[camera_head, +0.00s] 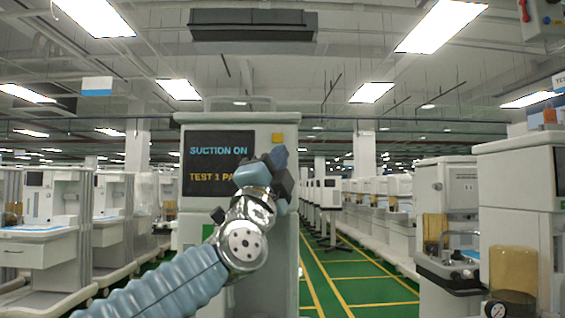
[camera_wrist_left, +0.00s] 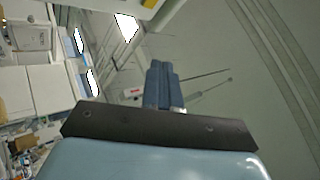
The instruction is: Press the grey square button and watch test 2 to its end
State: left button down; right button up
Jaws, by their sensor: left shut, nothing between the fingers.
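The cart in front of me (camera_head: 240,122) has a dark screen (camera_head: 205,163) that reads "SUCTION ON" in blue and "TEST 1 PA" in yellow. The rest of the yellow line is hidden behind my left gripper (camera_head: 280,157). That gripper is raised in front of the screen's right side, its fingers shut and empty. The shut fingers (camera_wrist_left: 160,85) also show in the left wrist view. I cannot make out a grey square button; my gripper and arm cover part of the cart's front. My right gripper is out of view.
A small yellow square (camera_head: 277,138) sits on the cart near its top right. Another cart with an amber canister (camera_head: 513,270) stands close at the right. More carts (camera_head: 45,235) line the left. A green aisle with yellow lines (camera_head: 355,270) is open at centre right.

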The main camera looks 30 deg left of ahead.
pick_arm(q)
jog(key=w+a, duration=0.4)
jog(key=w, duration=0.3)
jog(key=shift+w+a, duration=0.2)
jog(key=shift+a, duration=0.1)
dwell(2.2)
jog(key=shift+w+a, duration=0.2)
jog(key=shift+w, duration=0.2)
jog(key=shift+w+a, duration=0.25)
jog(key=shift+w, duration=0.1)
dwell(0.6)
dwell(0.4)
jog(key=shift+s+d, duration=0.45)
jog(key=shift+s, duration=0.3)
